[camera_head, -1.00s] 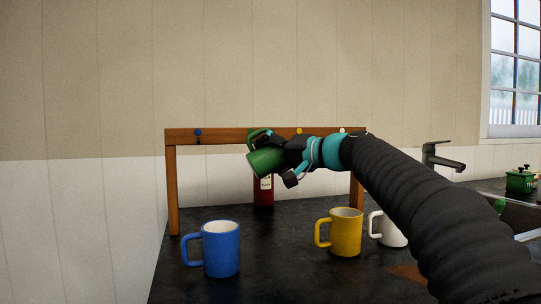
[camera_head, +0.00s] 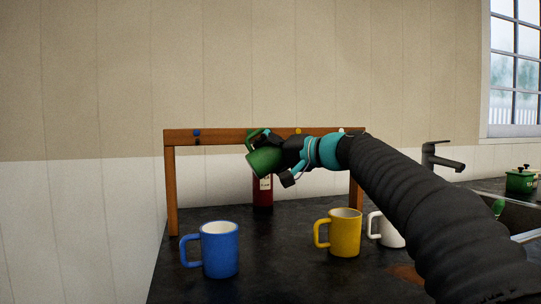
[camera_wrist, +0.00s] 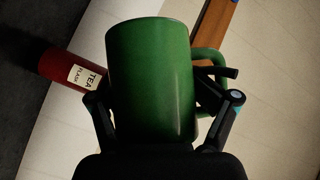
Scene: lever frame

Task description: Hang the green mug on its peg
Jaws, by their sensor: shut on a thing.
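The green mug (camera_head: 265,161) is held tilted in front of the wooden rail (camera_head: 225,136), with its handle toward the rail's upper edge. My gripper (camera_head: 284,158) is shut on the mug from the right. In the wrist view the green mug (camera_wrist: 150,80) fills the middle, between the fingers of my gripper (camera_wrist: 160,108); its handle shows at the right, by one finger. The rail (camera_wrist: 214,35) shows behind it. Blue, yellow and white dots mark pegs on the rail. A green peg is hidden behind the mug or gripper, and I cannot tell whether the handle touches it.
A blue mug (camera_head: 220,250), a yellow mug (camera_head: 345,233) and a white mug (camera_head: 387,231) stand on the dark counter (camera_head: 280,275). A red tea flask (camera_head: 263,191) stands below the held mug. A tap (camera_head: 440,158) and sink are at the right.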

